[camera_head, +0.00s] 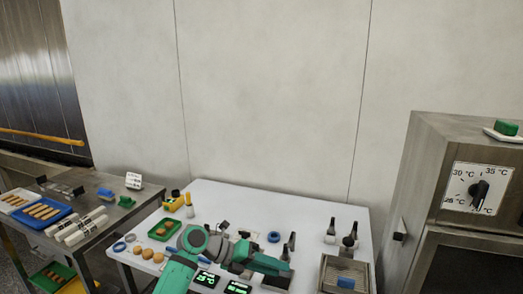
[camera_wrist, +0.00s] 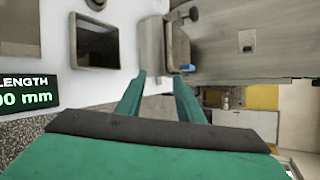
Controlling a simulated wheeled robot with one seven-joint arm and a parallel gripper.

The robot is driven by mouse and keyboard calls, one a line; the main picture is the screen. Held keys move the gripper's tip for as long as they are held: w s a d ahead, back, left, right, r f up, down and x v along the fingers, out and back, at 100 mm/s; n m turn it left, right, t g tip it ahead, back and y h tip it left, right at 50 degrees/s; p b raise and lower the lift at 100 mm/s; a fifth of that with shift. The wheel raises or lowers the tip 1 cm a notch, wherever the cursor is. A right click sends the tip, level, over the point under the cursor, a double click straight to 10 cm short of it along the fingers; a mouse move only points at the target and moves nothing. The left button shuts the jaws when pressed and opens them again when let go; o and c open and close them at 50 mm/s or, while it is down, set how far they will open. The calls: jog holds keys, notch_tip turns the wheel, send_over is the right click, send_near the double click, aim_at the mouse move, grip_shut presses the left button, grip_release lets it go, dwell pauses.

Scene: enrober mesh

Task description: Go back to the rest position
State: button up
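My arm is green and dark grey. In the head view it rises from the bottom edge, bends over the front of the white table (camera_head: 330,205) and points to the right. My gripper (camera_wrist: 160,80) shows in the wrist view with its two green fingers apart and nothing between them. The fingers point toward a grey box-like fixture at the top middle of that view. In the head view the gripper end is small and its fingers are hard to make out. My arm hides part of the table's front and the things behind it.
A steel cabinet (camera_head: 420,160) with a temperature dial (camera_head: 478,190) stands at the right. A side table at the left holds a blue tray (camera_head: 45,213) and white rolls (camera_head: 83,228). On the white table are a green tray (camera_head: 163,229), a blue ring (camera_head: 273,237) and dark-handled tools.

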jog(key=s+d+r+h, duration=0.2)
jog(key=s+d+h, duration=0.15)
jog(key=d, duration=0.35)
jog(key=s+d+r+h, duration=0.2)
jog(key=s+d+h, duration=0.15)
jog(key=d, duration=0.35)
jog(key=s+d+r+n+t+h, duration=0.2)
jog(key=s+n+t+h, duration=0.4)
jog(key=s+n+t, duration=0.15)
jog(key=s+a+f+n+t+y, duration=0.2)
jog(key=s+a+f+n+y, duration=0.4)
jog(key=s+n, duration=0.4)
jog(key=s+a+f+n+t+y, duration=0.2)
jog(key=s+a+f+n+y, duration=0.5)
jog(key=s+n+y, duration=0.3)
jog(key=s+a+f+n+t+y, duration=0.2)
jog(key=s+a+f+n+y, duration=0.4)
jog(key=s+n, duration=0.6)
notch_tip(320, 180, down, 3)
jog(key=s+y, duration=0.2)
jog(key=shift+a+y, duration=0.3)
jog(key=shift+y, duration=0.1)
jog(key=shift+f, duration=0.15)
